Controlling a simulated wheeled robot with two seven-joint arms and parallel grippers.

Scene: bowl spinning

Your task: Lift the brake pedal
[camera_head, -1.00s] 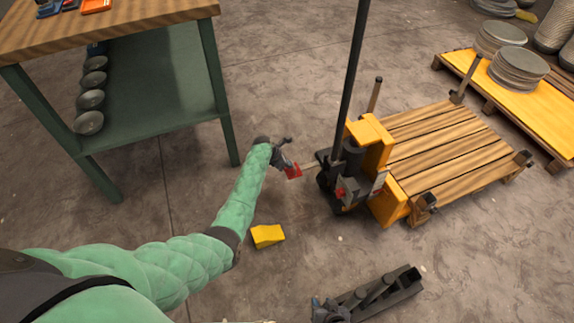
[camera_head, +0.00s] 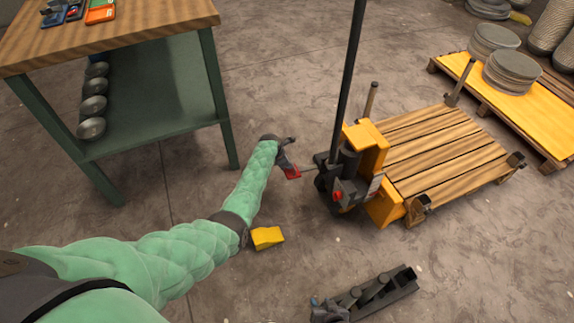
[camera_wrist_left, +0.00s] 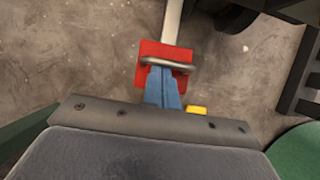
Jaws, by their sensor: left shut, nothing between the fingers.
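The brake pedal is a red plate (camera_head: 292,173) on a thin lever at the left side of the yellow pallet jack (camera_head: 385,207). In the left wrist view, the red pedal (camera_wrist_left: 150,66) has a metal loop across it and a pale lever running away upward. My left gripper (camera_head: 285,161) is at the pedal's outer end. Its blue fingers (camera_wrist_left: 164,88) are shut together under the loop and overlap the pedal; nothing shows between them. I cannot tell how firmly they touch it. My right gripper (camera_head: 328,309) is low in the head view, its jaws unclear.
A yellow block (camera_head: 267,238) lies on the floor beside my left forearm. A green table (camera_head: 150,100) with bowls underneath stands left. A wooden pallet (camera_head: 450,150) sits on the jack, and a yellow-topped pallet (camera_head: 540,105) with stacked plates is right.

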